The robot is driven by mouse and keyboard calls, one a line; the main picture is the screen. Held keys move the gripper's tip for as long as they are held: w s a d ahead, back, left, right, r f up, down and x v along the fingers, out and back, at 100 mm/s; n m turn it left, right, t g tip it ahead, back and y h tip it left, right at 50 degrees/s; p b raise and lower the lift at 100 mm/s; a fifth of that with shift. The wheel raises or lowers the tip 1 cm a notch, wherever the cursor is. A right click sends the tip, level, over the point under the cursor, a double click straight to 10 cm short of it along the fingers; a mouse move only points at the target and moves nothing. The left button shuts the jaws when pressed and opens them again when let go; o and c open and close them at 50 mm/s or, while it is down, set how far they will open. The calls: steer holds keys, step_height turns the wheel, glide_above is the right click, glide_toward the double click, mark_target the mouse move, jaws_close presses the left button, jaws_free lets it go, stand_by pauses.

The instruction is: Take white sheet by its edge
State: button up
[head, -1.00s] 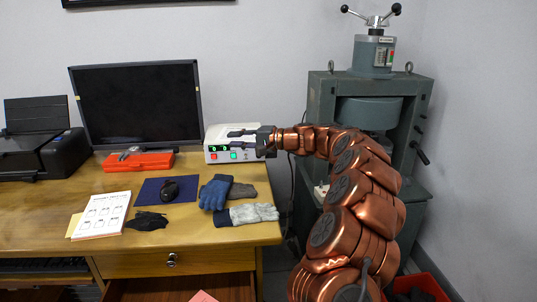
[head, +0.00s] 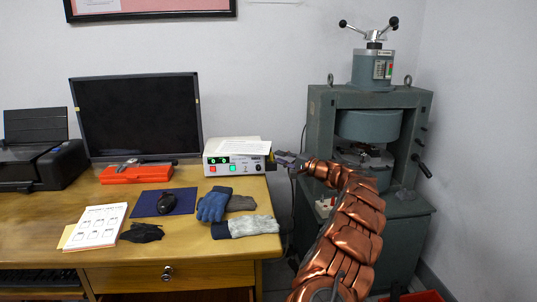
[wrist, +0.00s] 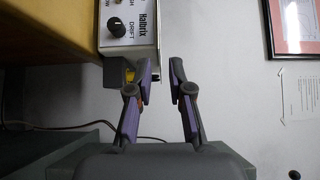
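A white sheet (head: 240,146) lies flat on top of the white instrument box (head: 234,163) in the head view, its right end near the box's right edge. My gripper (head: 276,160) is at the right end of the box, close to that sheet edge. In the wrist view my gripper (wrist: 162,66) is open, with a clear gap between its two fingers and nothing seen in it. The box (wrist: 130,45) with its knob is beyond the fingertips on the left.
A monitor (head: 137,115), an orange case (head: 136,173), gloves (head: 245,227) and a printed page (head: 95,226) are on the desk (head: 30,240). A green press (head: 370,140) stands to the right. There is a gap between desk and press.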

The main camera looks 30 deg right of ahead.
steer(key=shift+p+x, duration=0.35)
steer(key=shift+x, duration=2.5)
jaws_close()
step_height(320, 180, up, 3)
steer(key=shift+f+p, duration=0.25)
steer(key=shift+p, duration=0.35)
steer(key=shift+s, duration=0.1)
